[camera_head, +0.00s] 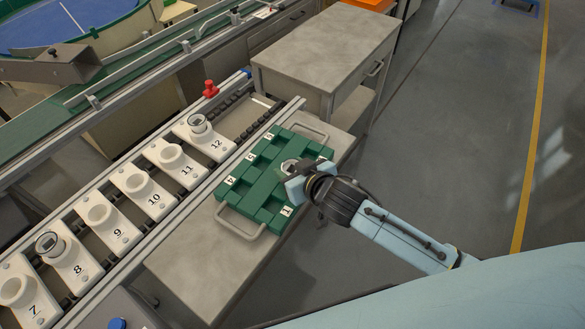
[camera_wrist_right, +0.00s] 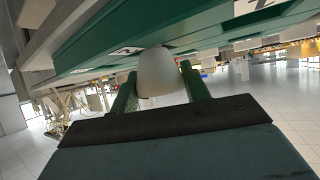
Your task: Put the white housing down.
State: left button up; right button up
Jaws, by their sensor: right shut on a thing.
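My right gripper (camera_head: 303,178) is over the near right side of the green tray (camera_head: 262,163). In the right wrist view the gripper (camera_wrist_right: 160,88) is shut on the white housing (camera_wrist_right: 156,72), a rounded pale piece between its two fingers. The green tray (camera_wrist_right: 95,48) fills the upper part of that view, close to the housing. I cannot tell whether the housing touches the tray. In the head view the gripper largely hides the housing. My left gripper is not in view.
The tray has wire handles and number labels and lies on a grey bench (camera_head: 185,270). Left of it, a rail rack (camera_head: 140,205) carries white numbered sockets, some holding round parts. A grey cabinet (camera_head: 325,50) stands behind. Open floor (camera_head: 450,130) lies to the right.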

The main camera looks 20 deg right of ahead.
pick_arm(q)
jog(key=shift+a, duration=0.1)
pick_arm(e)
jog(key=shift+f, duration=0.15)
jog(key=o, duration=0.9)
jog(key=shift+o, duration=0.2)
jog(key=shift+r, duration=0.25)
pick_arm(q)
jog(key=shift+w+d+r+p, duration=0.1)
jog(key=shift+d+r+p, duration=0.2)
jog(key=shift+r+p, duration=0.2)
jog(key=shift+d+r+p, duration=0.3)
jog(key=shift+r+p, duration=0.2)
pick_arm(e)
jog(key=v, duration=1.2)
